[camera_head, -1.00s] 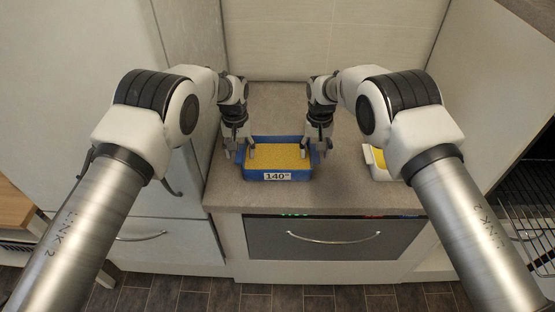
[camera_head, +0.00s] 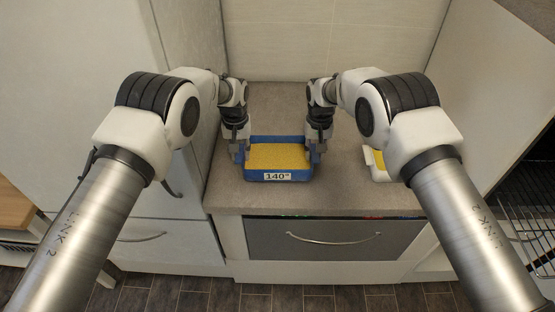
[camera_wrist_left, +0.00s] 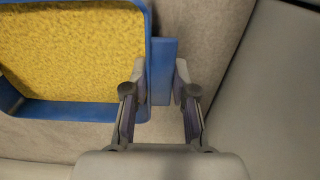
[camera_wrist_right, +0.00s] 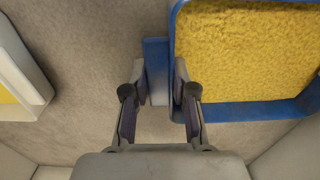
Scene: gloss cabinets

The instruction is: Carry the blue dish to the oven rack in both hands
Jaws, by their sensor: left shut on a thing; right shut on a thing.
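The blue dish (camera_head: 304,173) with a yellow filling and a "140°" label on its front sits on the grey-brown counter. My left gripper (camera_head: 239,152) is shut on its left handle; the left wrist view shows the blue handle (camera_wrist_left: 162,62) between the fingers. My right gripper (camera_head: 318,150) is shut on its right handle; the right wrist view shows that handle (camera_wrist_right: 156,60) between the fingers. The dish looks level, and I see no clear gap under it. The wire oven rack (camera_head: 526,228) shows at the right edge, in front of a dark opening, partly hidden by my right arm.
A white dish with yellow contents (camera_head: 379,172) stands on the counter to the right, partly behind my right arm. It also shows in the right wrist view (camera_wrist_right: 28,72). A tall pale cabinet (camera_head: 185,60) borders the counter on the left. A drawer front (camera_head: 335,250) is below.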

